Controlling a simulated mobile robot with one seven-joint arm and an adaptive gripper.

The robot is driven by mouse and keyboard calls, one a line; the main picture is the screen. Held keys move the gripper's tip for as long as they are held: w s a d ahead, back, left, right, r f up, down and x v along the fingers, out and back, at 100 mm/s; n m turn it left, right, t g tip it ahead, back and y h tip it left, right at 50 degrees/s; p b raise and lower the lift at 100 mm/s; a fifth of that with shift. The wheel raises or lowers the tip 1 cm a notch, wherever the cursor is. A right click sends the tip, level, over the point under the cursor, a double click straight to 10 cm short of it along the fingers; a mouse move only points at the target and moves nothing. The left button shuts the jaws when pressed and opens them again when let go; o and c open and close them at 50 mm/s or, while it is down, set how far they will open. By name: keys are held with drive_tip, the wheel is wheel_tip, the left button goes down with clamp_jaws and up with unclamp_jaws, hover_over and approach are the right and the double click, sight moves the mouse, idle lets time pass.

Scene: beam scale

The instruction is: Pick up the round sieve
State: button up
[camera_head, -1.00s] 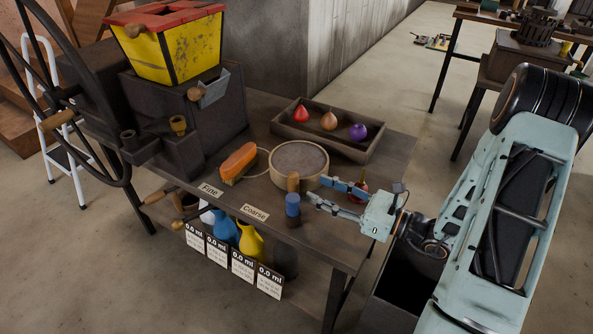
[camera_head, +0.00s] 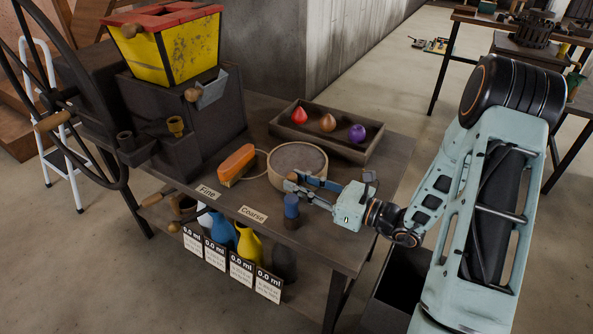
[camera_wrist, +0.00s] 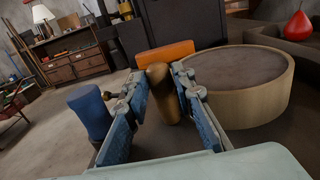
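The round sieve (camera_head: 298,159) lies on the table, a pale wooden ring with a grey mesh top. It also shows in the wrist view (camera_wrist: 245,103) to the right of my fingers. My gripper (camera_head: 290,183) is at the handle, in front of the sieve. In the wrist view its two blue-padded fingers stand apart, one on each side of the handle. The right finger looks very close to the handle; I cannot tell whether it touches.
A blue-topped object (camera_head: 291,207) stands just left of my fingers. An orange brush (camera_head: 237,164) lies beyond, left of the sieve. A tray (camera_head: 340,146) with red, orange and purple tops is behind it. "Fine" and "Coarse" labels mark the table's front edge.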

clamp_jaws()
drive_tip(key=shift+r, duration=0.15)
